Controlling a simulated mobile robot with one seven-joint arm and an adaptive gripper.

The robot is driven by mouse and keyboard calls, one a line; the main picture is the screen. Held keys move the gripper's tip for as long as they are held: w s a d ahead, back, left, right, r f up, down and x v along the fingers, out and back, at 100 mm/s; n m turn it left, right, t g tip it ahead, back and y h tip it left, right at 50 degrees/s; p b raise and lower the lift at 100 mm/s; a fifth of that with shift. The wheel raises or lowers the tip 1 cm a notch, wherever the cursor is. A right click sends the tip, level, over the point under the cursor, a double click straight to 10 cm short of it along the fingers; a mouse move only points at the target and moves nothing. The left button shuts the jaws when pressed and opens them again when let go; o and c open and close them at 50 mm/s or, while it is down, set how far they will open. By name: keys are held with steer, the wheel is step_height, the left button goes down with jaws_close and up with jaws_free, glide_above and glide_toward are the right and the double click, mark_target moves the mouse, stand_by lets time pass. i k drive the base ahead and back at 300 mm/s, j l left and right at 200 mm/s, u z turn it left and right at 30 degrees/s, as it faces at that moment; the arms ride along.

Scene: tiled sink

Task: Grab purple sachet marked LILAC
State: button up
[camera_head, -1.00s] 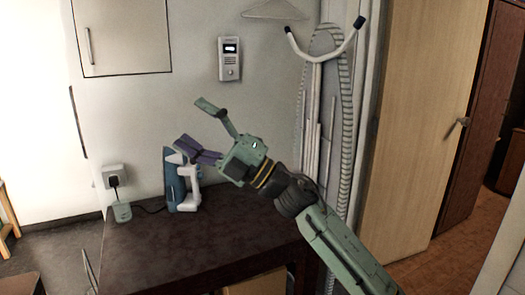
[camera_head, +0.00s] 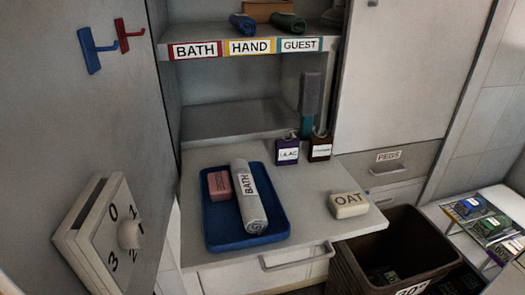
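A purple container marked LILAC (camera_head: 287,151) stands upright at the back of the light counter, with what looks like a pump top. It looks more like a bottle than a flat sachet. At the far right, several small flat packets lie in a rack: a blue one (camera_head: 468,206), a green one (camera_head: 491,224) and a purple-edged one (camera_head: 508,249). Their labels are too small to read. My gripper is not in view.
A dark bottle (camera_head: 320,147) stands right beside the LILAC container. A blue tray (camera_head: 217,239) holds a pink bar and a BATH towel roll (camera_head: 249,198). An OAT bar (camera_head: 348,205) lies right of it. A brown bin (camera_head: 395,240) stands between counter and rack.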

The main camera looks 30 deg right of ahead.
mark_target(287, 150)
steer(key=k+l+z, duration=0.1)
steer(key=k+z, duration=0.3)
steer(key=k, duration=0.15)
steer(key=z, duration=1.55)
steer(key=j+z, duration=0.15)
steer(key=z, duration=0.2)
steer(key=j+z, duration=0.15)
steer(key=z, duration=0.2)
steer(key=k+j+z, duration=0.1)
steer(key=z, duration=0.25)
steer(key=k+j, duration=0.15)
steer(key=j, duration=0.15)
steer(key=k+j, duration=0.15)
steer(key=j, duration=0.2)
steer(key=k+j, duration=0.15)
steer(key=j, duration=0.15)
steer(key=k+j, duration=0.15)
steer(key=j, duration=0.2)
